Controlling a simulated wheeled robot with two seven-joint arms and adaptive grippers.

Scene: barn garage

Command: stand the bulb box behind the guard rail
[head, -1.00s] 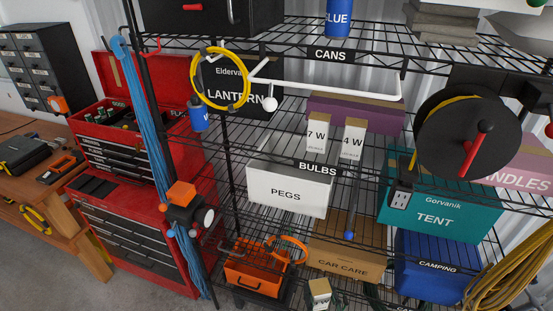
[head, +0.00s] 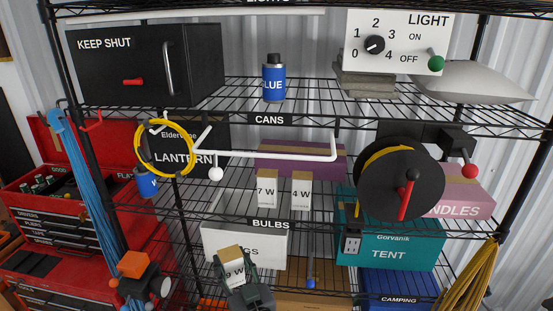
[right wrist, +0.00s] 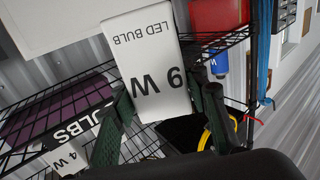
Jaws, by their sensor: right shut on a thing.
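The bulb box (head: 233,272), white with a tan top and marked 9 W, is in my right gripper (head: 240,287) at the bottom of the head view, in front of the PEGS box. In the right wrist view the box (right wrist: 148,65) shows upside down, between the dark green fingers of the right gripper (right wrist: 166,106). The white guard rail (head: 270,155) runs across the shelf front above the BULBS label, with a round white knob at its left. The 7 W box (head: 267,189) and 4 W box (head: 301,191) stand on that shelf. My left gripper is not in view.
A yellow cable ring (head: 138,150) hangs by the lantern box (head: 195,163) at left. A black cable reel (head: 398,185) juts out at right. Wire shelf edges cross the front.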

